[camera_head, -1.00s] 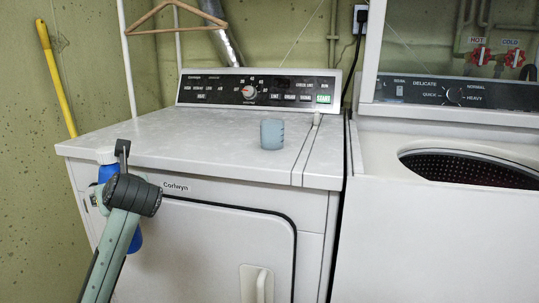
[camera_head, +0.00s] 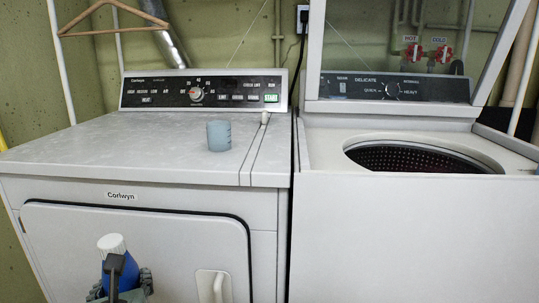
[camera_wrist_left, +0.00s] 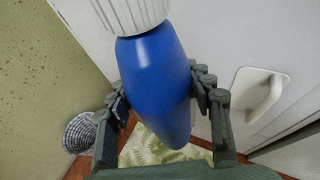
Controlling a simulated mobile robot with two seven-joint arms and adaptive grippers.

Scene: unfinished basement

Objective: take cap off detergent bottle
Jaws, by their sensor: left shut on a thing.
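The detergent bottle is blue (camera_head: 132,274) with a ribbed white cap (camera_head: 111,243) seated on its top. It is low at the front of the dryer in the head view, before the dryer door. My left gripper (camera_head: 117,283) is shut around the bottle's blue body, below the cap. In the left wrist view the fingers (camera_wrist_left: 160,92) press both sides of the bottle (camera_wrist_left: 155,80), and the white cap (camera_wrist_left: 132,12) is cut by the top edge. The bottle is tilted in that view. My right gripper is out of view.
A white dryer (camera_head: 75,158) stands at left; its top is mostly clear, with a blue-grey cup (camera_head: 219,136) near the right. A washer (camera_head: 410,230) stands at right with its lid up and drum open. A wicker basket (camera_wrist_left: 80,133) is on the floor.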

